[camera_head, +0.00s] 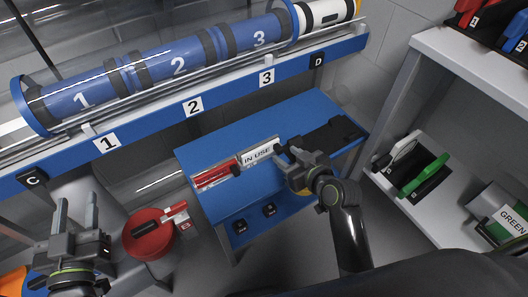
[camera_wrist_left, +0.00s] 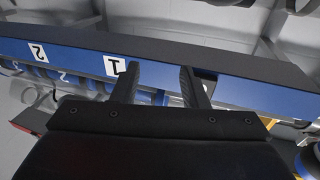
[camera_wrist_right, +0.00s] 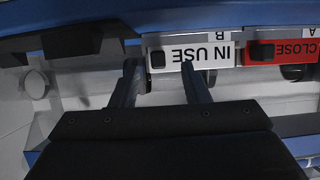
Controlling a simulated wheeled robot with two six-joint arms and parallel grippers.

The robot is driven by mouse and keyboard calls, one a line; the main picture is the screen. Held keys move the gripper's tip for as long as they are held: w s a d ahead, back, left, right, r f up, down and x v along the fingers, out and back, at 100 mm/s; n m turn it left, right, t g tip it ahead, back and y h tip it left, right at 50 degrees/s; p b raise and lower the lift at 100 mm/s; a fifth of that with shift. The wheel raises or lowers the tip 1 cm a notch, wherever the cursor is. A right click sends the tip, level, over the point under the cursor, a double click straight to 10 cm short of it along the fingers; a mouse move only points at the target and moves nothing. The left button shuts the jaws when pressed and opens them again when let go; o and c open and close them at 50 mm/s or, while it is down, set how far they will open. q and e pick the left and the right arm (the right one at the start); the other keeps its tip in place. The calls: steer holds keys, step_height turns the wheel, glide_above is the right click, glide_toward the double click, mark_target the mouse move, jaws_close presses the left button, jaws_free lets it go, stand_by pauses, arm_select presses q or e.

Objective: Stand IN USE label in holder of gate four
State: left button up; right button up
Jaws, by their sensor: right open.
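The white IN USE label (camera_head: 260,153) stands at the back of the small blue table, beside the red label. In the right wrist view the IN USE label (camera_wrist_right: 205,54) appears upside down, with a dark square knob at one end. My right gripper (camera_head: 286,155) is open at that end of the label. Its fingers appear on either side of the knob in the right wrist view; contact is unclear. My left gripper (camera_head: 77,203) is open and empty, low at the left. No holder marked four is identifiable.
The blue rail (camera_head: 220,100) carries plates 1, 2 and 3 and black markers C and D, under the blue tubes (camera_head: 170,68). A red label (camera_head: 214,174) is next to the IN USE label. A red round object (camera_head: 150,245) stands near my left gripper. A shelf (camera_head: 470,70) is at right.

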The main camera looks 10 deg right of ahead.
mark_target(281, 151)
steer(key=b+x, duration=0.1)
steer(key=x, duration=0.1)
steer(key=shift+w+f, duration=0.2)
steer(key=shift+w, duration=0.2)
arm_select(q)
step_height(281, 151, up, 8)
steer(key=s+m+t, duration=0.1)
steer(key=t, duration=0.4)
steer(key=shift+s+d+f, duration=0.15)
steer(key=shift+d, duration=0.3)
arm_select(e)
steer(key=shift+w+a, duration=0.1)
steer(key=shift+w, duration=0.1)
jaws_close()
